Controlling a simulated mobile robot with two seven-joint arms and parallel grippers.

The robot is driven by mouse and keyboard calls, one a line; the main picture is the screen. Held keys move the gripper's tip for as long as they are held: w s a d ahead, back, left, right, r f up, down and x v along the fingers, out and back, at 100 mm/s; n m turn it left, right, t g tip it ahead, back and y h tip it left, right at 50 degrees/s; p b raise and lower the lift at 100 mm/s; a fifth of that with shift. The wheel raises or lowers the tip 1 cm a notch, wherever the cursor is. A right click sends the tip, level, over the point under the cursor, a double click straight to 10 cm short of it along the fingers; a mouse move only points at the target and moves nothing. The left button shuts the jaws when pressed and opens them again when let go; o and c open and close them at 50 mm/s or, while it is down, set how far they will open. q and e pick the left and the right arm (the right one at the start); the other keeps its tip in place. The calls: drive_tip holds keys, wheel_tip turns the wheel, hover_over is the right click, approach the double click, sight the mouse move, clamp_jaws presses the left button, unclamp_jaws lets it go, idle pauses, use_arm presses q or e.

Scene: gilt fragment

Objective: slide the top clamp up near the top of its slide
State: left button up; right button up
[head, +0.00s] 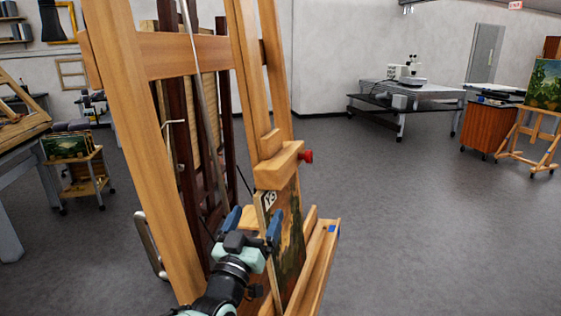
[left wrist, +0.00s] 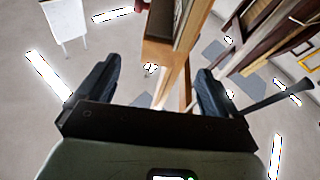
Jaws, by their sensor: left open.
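The top clamp (head: 278,166) is a light wood block with a red knob (head: 305,156) on its right side. It sits low on the easel's central slide (head: 262,90), at the top edge of a small painting (head: 290,235). In the left wrist view the fingers stand either side of a light wood part (left wrist: 160,54), with nothing visibly gripped; I cannot tell whether that part is the clamp. My right gripper is out of view.
The easel's side post (head: 155,150) and crossbar (head: 185,56) stand close on the left. The ledge (head: 318,262) sticks out below the painting. Open grey floor (head: 420,220) lies to the right; a table with a microscope (head: 405,72) is far back.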

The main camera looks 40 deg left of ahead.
use_arm(q)
drive_tip(key=r, duration=0.1)
drive_tip(key=p, duration=0.4)
approach(273, 161)
drive_tip(key=x, duration=0.6)
drive_tip(key=shift+w+a+r, duration=0.1)
drive_tip(key=shift+w+r, duration=0.05)
drive_tip(key=shift+w, duration=0.15)
drive_tip(key=shift+w+a+r, duration=0.15)
drive_tip(key=shift+w+a, duration=0.05)
drive_tip(key=shift+w, duration=0.35)
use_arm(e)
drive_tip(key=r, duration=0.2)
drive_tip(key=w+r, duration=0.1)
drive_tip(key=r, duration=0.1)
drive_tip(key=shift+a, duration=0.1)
